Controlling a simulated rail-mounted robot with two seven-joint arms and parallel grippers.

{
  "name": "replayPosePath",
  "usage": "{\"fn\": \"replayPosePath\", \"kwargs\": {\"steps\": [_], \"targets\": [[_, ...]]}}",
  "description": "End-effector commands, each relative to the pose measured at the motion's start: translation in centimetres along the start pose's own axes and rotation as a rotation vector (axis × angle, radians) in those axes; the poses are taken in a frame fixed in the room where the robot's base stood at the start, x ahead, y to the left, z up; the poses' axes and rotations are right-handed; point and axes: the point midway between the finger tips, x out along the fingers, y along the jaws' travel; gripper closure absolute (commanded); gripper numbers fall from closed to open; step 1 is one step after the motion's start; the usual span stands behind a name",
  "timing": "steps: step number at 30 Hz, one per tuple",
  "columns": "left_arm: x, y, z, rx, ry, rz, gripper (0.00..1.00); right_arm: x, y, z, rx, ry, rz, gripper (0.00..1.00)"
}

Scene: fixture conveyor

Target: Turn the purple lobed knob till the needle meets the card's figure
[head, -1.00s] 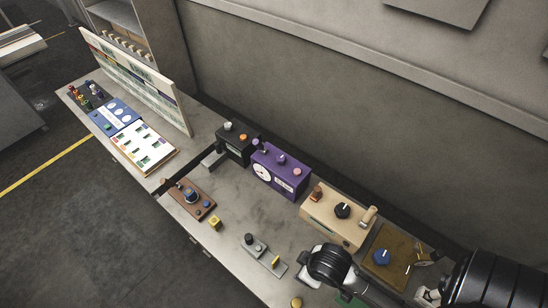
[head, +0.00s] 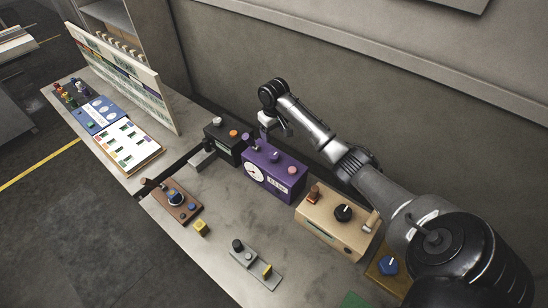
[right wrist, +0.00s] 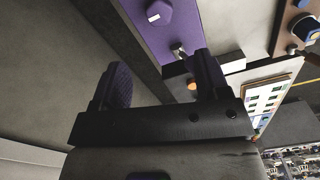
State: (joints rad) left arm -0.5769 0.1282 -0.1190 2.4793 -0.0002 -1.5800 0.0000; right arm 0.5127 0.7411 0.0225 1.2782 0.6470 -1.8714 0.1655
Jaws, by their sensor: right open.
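The purple box (head: 272,176) stands at the back of the bench. The purple lobed knob (head: 275,156) with a white mark is on its top; the right wrist view shows the knob (right wrist: 154,14) at the top edge. The front has a round white dial (head: 254,172) and a white card (head: 277,187); needle and figure are too small to read. My right gripper (head: 272,126) is open and empty, above and behind the box, apart from the knob. Its two dark fingers (right wrist: 160,78) show in the right wrist view. My left gripper is not in view.
A black box (head: 224,140) stands left of the purple box, a tan box (head: 330,222) with a black knob right of it. A small toggle (head: 257,145) and pink button (head: 291,170) flank the knob. The wall is close behind. Bench in front (head: 235,205) is clear.

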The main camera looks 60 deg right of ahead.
Motion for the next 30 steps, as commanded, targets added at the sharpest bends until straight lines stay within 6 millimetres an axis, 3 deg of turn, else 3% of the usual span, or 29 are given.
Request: {"fn": "replayPosePath", "kwargs": {"steps": [5,18,24,30], "targets": [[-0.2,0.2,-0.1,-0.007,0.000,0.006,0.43,2.0,0.2,0.0,0.006,-0.006,-0.004,0.31],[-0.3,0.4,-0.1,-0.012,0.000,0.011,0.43,10.0,0.1,0.0,0.006,-0.004,-0.002,0.31],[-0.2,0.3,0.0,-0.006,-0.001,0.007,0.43,12.2,0.2,0.0,0.005,-0.003,-0.002,0.31],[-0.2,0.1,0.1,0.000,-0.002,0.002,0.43,13.2,0.1,0.0,0.005,-0.002,-0.002,0.31]]}}
